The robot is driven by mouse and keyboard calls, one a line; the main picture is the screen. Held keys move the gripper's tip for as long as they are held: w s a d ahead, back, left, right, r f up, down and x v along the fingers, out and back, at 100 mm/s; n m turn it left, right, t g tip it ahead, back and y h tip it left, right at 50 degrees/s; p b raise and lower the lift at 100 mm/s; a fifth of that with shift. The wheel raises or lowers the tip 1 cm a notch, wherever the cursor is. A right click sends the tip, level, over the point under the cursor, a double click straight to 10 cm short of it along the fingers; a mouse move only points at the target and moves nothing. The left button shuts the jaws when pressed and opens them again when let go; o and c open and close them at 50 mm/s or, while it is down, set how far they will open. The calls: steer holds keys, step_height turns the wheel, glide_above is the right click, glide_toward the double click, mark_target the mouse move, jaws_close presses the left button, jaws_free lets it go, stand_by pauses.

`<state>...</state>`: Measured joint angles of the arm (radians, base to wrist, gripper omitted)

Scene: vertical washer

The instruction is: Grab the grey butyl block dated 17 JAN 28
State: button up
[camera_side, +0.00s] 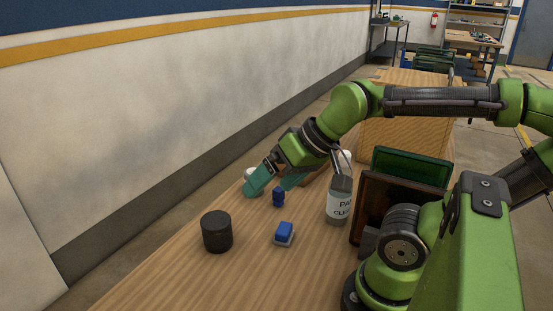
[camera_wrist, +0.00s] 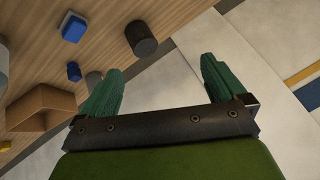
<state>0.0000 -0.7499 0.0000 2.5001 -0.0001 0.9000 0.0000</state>
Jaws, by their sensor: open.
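My gripper (camera_side: 274,183) is open, with two teal fingers tilted down above the far left part of the table; in the wrist view its fingers (camera_wrist: 163,66) are spread with nothing between them. A small block (camera_side: 284,234), blue on top with a grey base, sits on the table nearer the side camera; it also shows at the upper left of the wrist view (camera_wrist: 73,27). A smaller blue piece (camera_side: 278,197) stands just below my gripper in the side picture. No date is readable on any piece, so I cannot tell which is dated 17 JAN 28.
A black cylinder (camera_side: 217,232) stands near the table's left edge. A labelled bottle (camera_side: 339,203) and upright dark framed panels (camera_side: 386,209) stand to the right. A pale round thing (camera_side: 252,175) is partly hidden behind my gripper. A brown open box (camera_wrist: 42,106) shows in the wrist view.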

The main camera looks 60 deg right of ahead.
steer(key=shift+f, duration=0.1)
steer(key=m+g+h, duration=0.3)
steer(key=g+h, duration=0.1)
steer(key=h, duration=0.1)
glide_toward(249, 171)
steer(key=x, duration=0.2)
steer(key=s+x, duration=0.1)
steer(key=x, duration=0.5)
steer(key=shift+s+a+f, duration=0.15)
steer(key=shift+s+f, duration=0.1)
steer(key=shift+f, duration=0.25)
steer(key=shift+d+x, duration=0.1)
steer(key=shift+x, duration=1.2)
steer(key=shift+d+x, duration=0.15)
steer(key=shift+x, duration=1.15)
steer(key=shift+s+r, duration=0.1)
steer(key=shift+r, duration=0.05)
steer(key=c, duration=1.3)
